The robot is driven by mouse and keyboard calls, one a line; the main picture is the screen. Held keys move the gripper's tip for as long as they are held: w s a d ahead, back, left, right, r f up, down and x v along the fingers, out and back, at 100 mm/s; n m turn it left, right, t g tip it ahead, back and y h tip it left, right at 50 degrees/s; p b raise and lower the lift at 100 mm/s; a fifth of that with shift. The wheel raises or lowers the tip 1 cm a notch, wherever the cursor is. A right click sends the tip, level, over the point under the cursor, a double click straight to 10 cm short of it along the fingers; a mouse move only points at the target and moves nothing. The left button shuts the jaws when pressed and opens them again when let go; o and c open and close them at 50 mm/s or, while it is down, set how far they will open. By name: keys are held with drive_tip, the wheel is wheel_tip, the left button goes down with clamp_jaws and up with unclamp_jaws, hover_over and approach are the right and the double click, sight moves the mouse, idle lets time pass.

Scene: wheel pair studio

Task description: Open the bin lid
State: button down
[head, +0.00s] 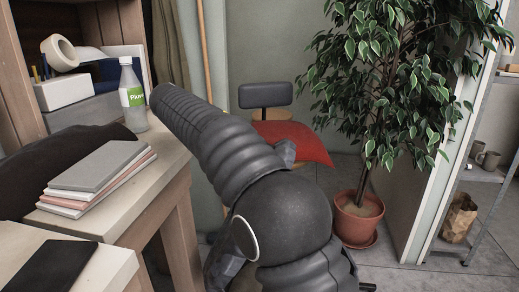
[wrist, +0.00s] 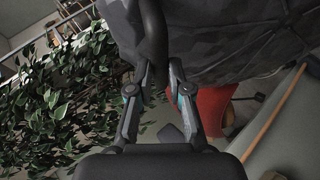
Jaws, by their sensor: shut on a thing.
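My gripper (wrist: 158,74) shows in the wrist view, its two fingers closed around a dark, narrow strap or handle (wrist: 153,38). That piece runs up in front of a large dark grey, faintly patterned thing (wrist: 235,38), which looks like a soft bag and fills the upper part of the view. In the head view my own arm covers the middle, and my gripper is hidden behind it. Grey patches of a similar look show beside the arm (head: 286,152). I cannot make out a bin or its lid in either view.
A wooden bench (head: 155,165) at left holds a bottle (head: 132,97) and stacked books (head: 98,168). A potted plant (head: 358,215) stands right of my arm. Behind are a chair (head: 266,95) with a red cushion (head: 305,142) and a wooden pole (head: 204,50). A shelf (head: 480,175) stands far right.

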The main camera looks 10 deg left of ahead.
drive_tip(key=shift+a+f, duration=0.45)
drive_tip(key=shift+f, duration=0.3)
drive_tip(key=c, duration=1.1)
unclamp_jaws()
drive_tip(key=shift+a+f, duration=0.1)
drive_tip(key=shift+a, duration=0.1)
drive_tip(key=shift+d, duration=0.15)
drive_tip(key=shift+d+r, duration=0.15)
drive_tip(key=shift+r, duration=0.25)
drive_tip(key=v, duration=0.7)
drive_tip(key=shift+r, duration=0.1)
